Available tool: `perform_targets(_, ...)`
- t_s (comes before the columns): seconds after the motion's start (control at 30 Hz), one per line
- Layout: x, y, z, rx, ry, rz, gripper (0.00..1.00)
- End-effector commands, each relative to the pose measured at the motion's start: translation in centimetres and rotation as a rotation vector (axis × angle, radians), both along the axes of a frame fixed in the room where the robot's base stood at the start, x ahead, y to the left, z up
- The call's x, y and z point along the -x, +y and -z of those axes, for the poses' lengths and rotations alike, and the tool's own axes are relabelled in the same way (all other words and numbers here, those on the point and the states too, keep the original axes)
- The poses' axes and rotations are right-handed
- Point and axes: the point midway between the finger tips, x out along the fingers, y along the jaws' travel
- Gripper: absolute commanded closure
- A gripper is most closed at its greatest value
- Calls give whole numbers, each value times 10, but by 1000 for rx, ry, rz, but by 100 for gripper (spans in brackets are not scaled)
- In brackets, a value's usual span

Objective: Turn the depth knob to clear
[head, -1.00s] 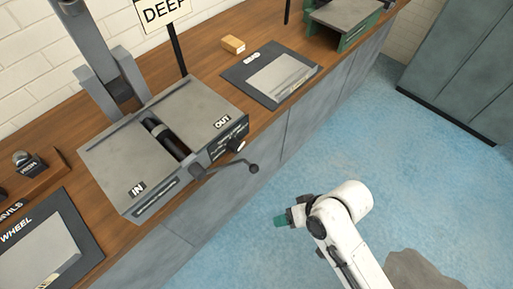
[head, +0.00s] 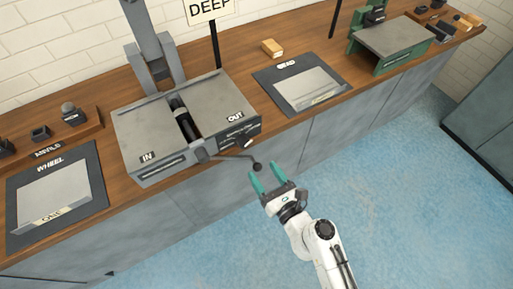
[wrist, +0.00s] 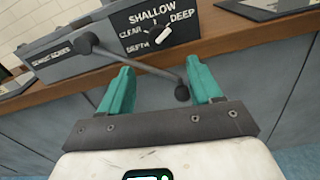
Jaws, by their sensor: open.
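In the head view the knob (head: 246,143) is small on the machine's right front. My gripper (head: 264,172) has teal fingers, open and empty, in front of the bench. In the wrist view the gripper (wrist: 160,85) points toward the panel, apart from the knob. A crank handle (wrist: 182,92) with a dark ball end lies in view between the fingers; contact cannot be told.
The grey machine (head: 215,95) marked IN and OUT stands on the wooden bench (head: 125,190). A WHEEL mat (head: 90,165) lies left, a BEAD mat (head: 262,80) right, and a green stand (head: 362,62) farther right. The blue floor (head: 400,190) is clear.

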Motion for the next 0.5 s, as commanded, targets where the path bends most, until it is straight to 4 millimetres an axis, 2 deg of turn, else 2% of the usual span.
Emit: perform_targets(0.5,-68,46,-1,3,-5,-2,36)
